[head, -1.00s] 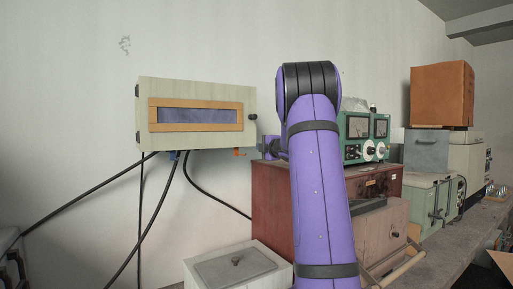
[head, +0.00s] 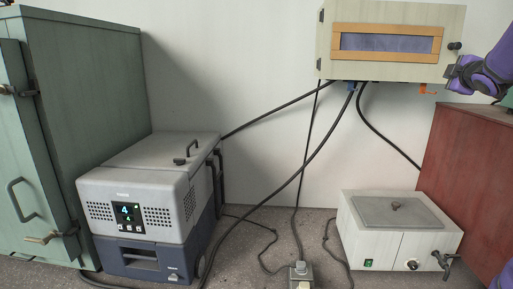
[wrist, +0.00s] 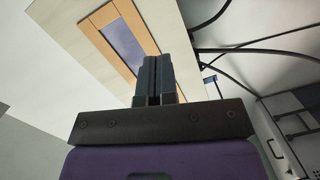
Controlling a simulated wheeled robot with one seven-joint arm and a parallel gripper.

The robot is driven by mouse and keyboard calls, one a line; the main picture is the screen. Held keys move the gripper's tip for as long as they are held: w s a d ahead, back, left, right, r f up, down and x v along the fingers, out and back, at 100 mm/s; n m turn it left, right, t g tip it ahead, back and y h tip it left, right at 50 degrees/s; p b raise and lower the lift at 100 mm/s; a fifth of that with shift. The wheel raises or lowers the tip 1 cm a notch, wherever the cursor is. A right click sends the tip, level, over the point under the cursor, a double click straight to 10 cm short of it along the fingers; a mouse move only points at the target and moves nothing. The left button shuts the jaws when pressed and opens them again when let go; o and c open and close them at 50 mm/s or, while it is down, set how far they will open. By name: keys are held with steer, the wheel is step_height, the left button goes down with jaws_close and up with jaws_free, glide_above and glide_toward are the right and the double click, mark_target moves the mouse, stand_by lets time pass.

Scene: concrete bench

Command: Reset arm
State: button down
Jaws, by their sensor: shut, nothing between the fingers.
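My gripper (head: 453,74) is at the right edge of the head view, beside the lower right side of a pale wall box (head: 390,68). I cannot tell whether it touches the box. In the wrist view my gripper's dark fingers (wrist: 153,68) are together with nothing between them. The box's wood-framed window (head: 385,42) shows behind the fingers in the wrist view (wrist: 125,42). Part of my purple arm shows at the right of the head view; the rest is out of frame.
A red-brown cabinet (head: 470,165) stands below my gripper at right. A white lidded unit (head: 370,240), a grey-blue machine (head: 135,205) and a green cabinet (head: 90,90) stand on the bench. Black cables (head: 330,135) hang from the wall box. Bare wall lies left of it.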

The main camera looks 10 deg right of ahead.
steer(key=s+a+f+m+g+y, duration=0.1)
steer(key=s+a+m+g, duration=0.15)
steer(key=a, duration=0.55)
steer(key=s+a+f+m+g, duration=0.1)
steer(key=s+a+f+m, duration=0.2)
steer(key=a, duration=0.5)
steer(key=s+a+m+g+y, duration=0.1)
steer(key=s+a+m+g, duration=0.1)
steer(key=s+a, duration=0.45)
steer(key=s+a+f+m+g+y, duration=0.1)
steer(key=s+a+f+g+y, duration=0.1)
steer(key=s+a+f, duration=0.3)
steer(key=s+a+f+m+g+y, duration=0.1)
steer(key=s+a+f+g+y, duration=0.2)
steer(key=s+a, duration=0.9)
step_height(320, 180, down, 3)
steer(key=shift+a+f+m, duration=0.2)
steer(key=shift+a+m, duration=0.15)
steer(key=shift+a, duration=0.4)
